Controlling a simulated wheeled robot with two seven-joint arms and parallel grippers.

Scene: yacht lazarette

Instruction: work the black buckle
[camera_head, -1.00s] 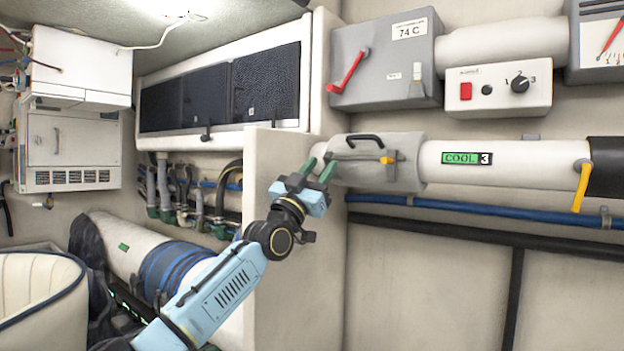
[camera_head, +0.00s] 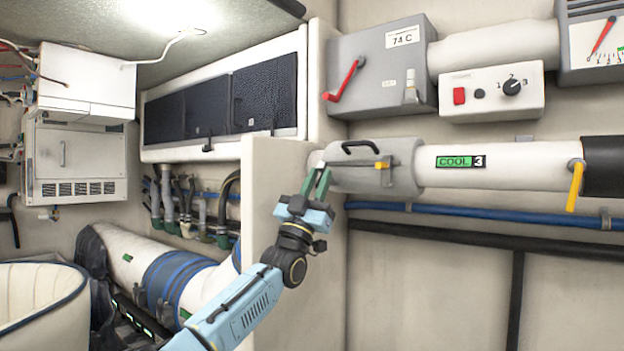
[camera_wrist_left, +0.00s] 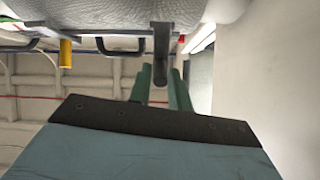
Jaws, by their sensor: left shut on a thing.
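The grey sleeve (camera_head: 400,166) clasps the white pipe on the right wall. It has a black loop handle (camera_head: 362,145) on top and a small yellow toggle (camera_head: 382,165). In the left wrist view, a dark bar (camera_wrist_left: 162,42), which I take for the black buckle, hangs below the sleeve. My left gripper (camera_head: 318,178) is at the sleeve's left end, its green fingers pointing up and close together. They are shut on the dark bar, whose lower end is between them in the wrist view. The fingers mostly hide the buckle in the head view. My right gripper is out of view.
A pale partition (camera_head: 272,190) stands close behind and left of my left gripper. A blue hose (camera_head: 480,212) and a black pipe run below the sleeve. A grey box with a red lever (camera_head: 344,82) is above. The wall below the pipes is clear.

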